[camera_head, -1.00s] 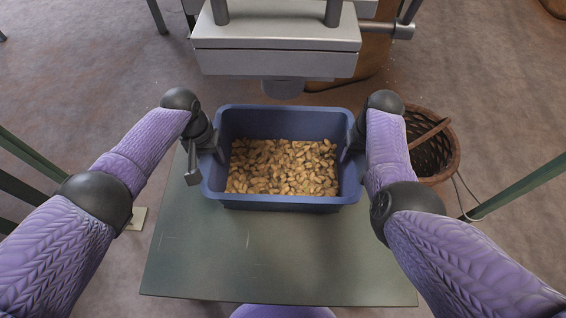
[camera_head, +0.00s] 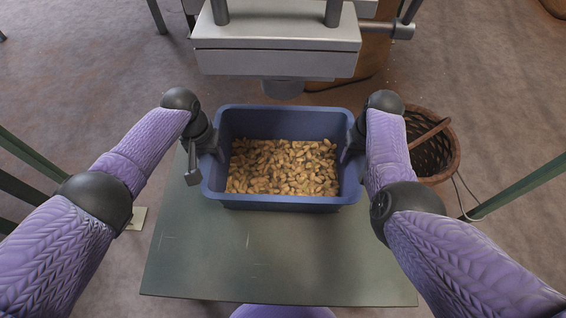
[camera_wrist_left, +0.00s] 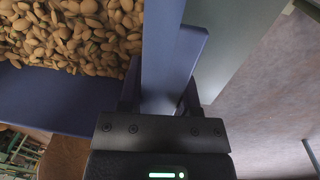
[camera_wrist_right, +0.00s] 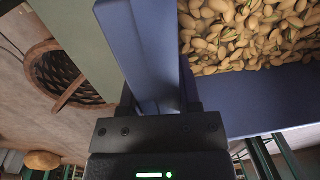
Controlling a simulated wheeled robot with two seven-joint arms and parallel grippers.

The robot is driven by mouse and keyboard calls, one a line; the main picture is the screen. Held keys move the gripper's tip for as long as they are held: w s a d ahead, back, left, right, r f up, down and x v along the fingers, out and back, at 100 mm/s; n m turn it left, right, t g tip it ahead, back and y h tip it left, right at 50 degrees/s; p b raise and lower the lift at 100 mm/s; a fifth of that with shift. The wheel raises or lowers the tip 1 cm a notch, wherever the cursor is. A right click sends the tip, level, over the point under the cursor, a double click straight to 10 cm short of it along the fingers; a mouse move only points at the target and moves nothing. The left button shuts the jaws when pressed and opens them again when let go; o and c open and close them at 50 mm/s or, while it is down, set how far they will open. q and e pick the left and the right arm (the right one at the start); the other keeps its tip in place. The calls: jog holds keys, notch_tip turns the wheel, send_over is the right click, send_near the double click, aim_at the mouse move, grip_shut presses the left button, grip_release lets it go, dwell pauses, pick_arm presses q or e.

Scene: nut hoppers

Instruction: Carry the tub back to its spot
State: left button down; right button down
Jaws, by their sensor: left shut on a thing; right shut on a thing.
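The blue tub (camera_head: 280,202) is in the middle of the head view, with a layer of nuts (camera_head: 283,167) in it. It is over the far part of a green-grey table; I cannot tell whether it touches the top. My left gripper (camera_head: 212,150) is shut on the tub's left wall, which also shows in the left wrist view (camera_wrist_left: 160,60). My right gripper (camera_head: 350,150) is shut on the tub's right wall, seen in the right wrist view (camera_wrist_right: 148,50). The fingertips are mostly hidden by the walls.
The green-grey table (camera_head: 280,260) is bare in front of the tub. A grey metal hopper (camera_head: 275,50) with a round spout (camera_head: 283,88) stands just beyond the tub. A wicker basket (camera_head: 435,150) is on the floor at the right. Green posts (camera_head: 525,185) stand at both sides.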

pick_arm(q)
jog(key=shift+r, duration=0.1)
